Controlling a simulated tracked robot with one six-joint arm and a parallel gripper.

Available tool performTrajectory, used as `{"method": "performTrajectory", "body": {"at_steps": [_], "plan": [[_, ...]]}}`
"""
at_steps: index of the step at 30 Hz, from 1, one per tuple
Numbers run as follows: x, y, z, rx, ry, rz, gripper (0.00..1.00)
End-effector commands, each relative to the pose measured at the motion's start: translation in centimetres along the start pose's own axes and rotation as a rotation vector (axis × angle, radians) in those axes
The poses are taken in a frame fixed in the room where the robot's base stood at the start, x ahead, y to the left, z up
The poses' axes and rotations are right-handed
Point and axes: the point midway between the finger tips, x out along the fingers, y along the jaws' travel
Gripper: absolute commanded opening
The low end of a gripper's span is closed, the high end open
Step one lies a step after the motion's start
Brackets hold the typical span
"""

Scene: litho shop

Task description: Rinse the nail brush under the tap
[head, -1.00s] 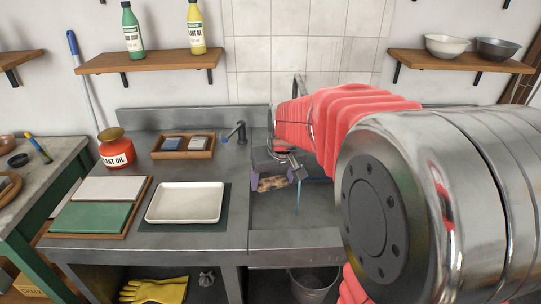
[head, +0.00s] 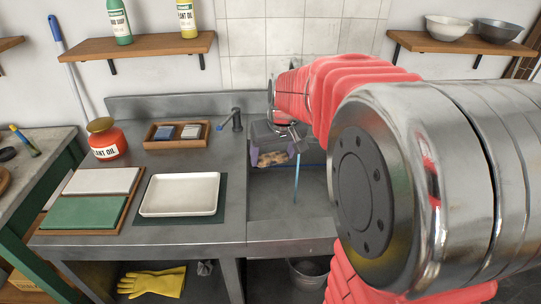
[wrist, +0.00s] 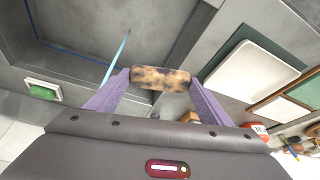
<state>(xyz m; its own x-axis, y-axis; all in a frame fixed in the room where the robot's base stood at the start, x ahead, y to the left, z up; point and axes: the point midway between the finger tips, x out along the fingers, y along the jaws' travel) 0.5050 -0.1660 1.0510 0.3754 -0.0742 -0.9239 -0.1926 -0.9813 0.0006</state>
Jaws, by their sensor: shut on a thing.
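My gripper (head: 272,156) is shut on the nail brush (wrist: 160,78), an oblong with a brown and tan tortoiseshell pattern. It is held between purple fingers, and the brush also shows in the head view (head: 271,159) over the left part of the sink basin (head: 270,200). A thin blue stream of water (head: 296,183) falls into the basin just right of the gripper. In the wrist view the stream (wrist: 116,58) passes left of the brush, and I see no water on the brush. The spout is hidden behind my arm.
A dark tap-like fitting with a blue end (head: 236,120) stands left of the basin. A wooden tray (head: 153,142), a white tray (head: 180,211) and a red plant oil jar (head: 107,141) are on the left counter. A green block in a white dish (wrist: 42,90) lies beside the basin.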

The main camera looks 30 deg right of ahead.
Motion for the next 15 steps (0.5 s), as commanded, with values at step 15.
{"method": "performTrajectory", "body": {"at_steps": [15], "plan": [[1.7,2.6,-2.0,0.003,-0.001,0.001,0.48]]}}
